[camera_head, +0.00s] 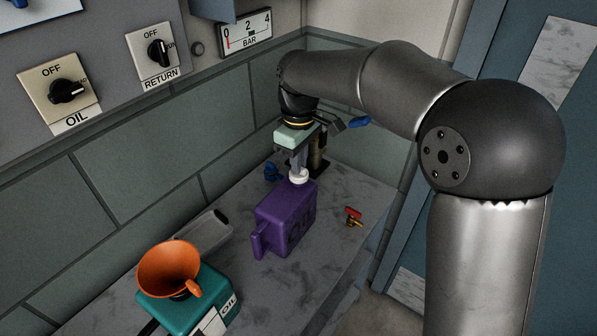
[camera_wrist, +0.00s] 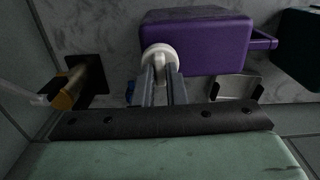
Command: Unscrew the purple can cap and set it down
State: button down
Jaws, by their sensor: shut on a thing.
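The purple can (camera_head: 286,222) stands upright on the marble-look counter, its handle toward the left front. It also shows in the wrist view (camera_wrist: 205,42). Its white cap (camera_head: 299,174) sits at the can's top, and in the wrist view the cap (camera_wrist: 158,55) is at the fingertips. My gripper (camera_head: 298,168) points down over the can and is shut on the cap (camera_wrist: 160,72). I cannot tell whether the cap still touches the can's neck.
A teal can with an orange funnel (camera_head: 168,269) stands at the front left. A grey tray (camera_head: 204,232) lies behind it. A small red-and-brass valve (camera_head: 353,216) is right of the purple can. Counter (camera_head: 325,235) is bare between can and valve.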

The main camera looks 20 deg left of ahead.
dwell(0.3)
jog(key=n+p, duration=0.2)
jog(key=n, duration=0.1)
jog(key=shift+r, duration=0.2)
jog(key=shift+f+n, duration=0.15)
jog(key=shift+n, duration=0.65)
jog(key=n+p, duration=0.2)
jog(key=n, duration=0.1)
jog(key=shift+n+p, duration=0.35)
jog(key=shift+n, duration=0.55)
